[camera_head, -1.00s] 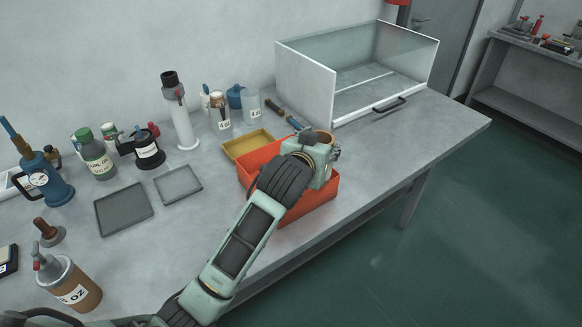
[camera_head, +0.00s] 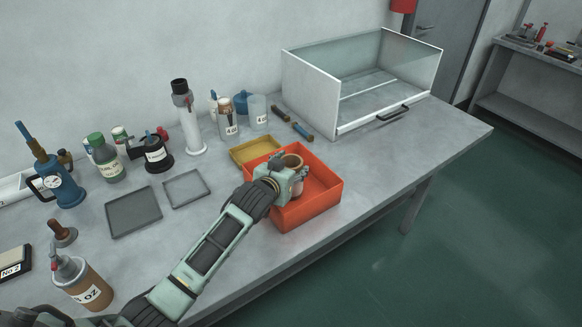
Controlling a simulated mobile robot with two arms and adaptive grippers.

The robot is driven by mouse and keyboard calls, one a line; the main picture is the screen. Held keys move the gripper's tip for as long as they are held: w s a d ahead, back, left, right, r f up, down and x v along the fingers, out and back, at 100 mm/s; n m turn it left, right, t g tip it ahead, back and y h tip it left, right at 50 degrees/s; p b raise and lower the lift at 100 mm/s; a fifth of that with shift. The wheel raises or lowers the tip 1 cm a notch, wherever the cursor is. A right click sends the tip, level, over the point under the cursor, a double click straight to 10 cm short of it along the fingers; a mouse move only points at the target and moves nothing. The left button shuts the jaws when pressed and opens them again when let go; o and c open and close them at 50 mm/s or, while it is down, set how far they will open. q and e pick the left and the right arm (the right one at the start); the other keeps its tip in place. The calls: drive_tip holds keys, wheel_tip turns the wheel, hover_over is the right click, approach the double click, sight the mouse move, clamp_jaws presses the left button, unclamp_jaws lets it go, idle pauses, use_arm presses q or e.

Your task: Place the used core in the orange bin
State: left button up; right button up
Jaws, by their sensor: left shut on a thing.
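The orange bin (camera_head: 325,192) stands open on the bench near its front edge. My left gripper (camera_head: 293,172) is over the left part of the bin. It is shut on the used core (camera_head: 292,161), a brown, ring-topped cylinder whose rim shows above the jaws. The core's lower part is mostly hidden by the gripper, so I cannot tell whether it touches the bin's floor. The right part of the bin looks empty. My right gripper is not in view.
A yellow tray (camera_head: 256,148) lies just behind the bin. Two grey trays (camera_head: 134,211) lie to the left. A white column device (camera_head: 190,125), bottles and a glass-fronted box (camera_head: 345,85) stand farther back. Bench space right of the bin is clear.

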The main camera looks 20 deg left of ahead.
use_arm(q)
drive_tip(key=o, duration=1.2)
drive_tip(key=shift+o, duration=0.2)
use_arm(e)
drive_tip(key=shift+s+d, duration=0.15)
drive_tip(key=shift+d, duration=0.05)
use_arm(q)
drive_tip(key=b+v, duration=0.1)
drive_tip(key=v, duration=1.1)
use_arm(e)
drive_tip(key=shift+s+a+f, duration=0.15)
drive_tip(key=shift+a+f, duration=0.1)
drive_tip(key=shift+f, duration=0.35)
use_arm(q)
drive_tip(key=shift+f, duration=0.1)
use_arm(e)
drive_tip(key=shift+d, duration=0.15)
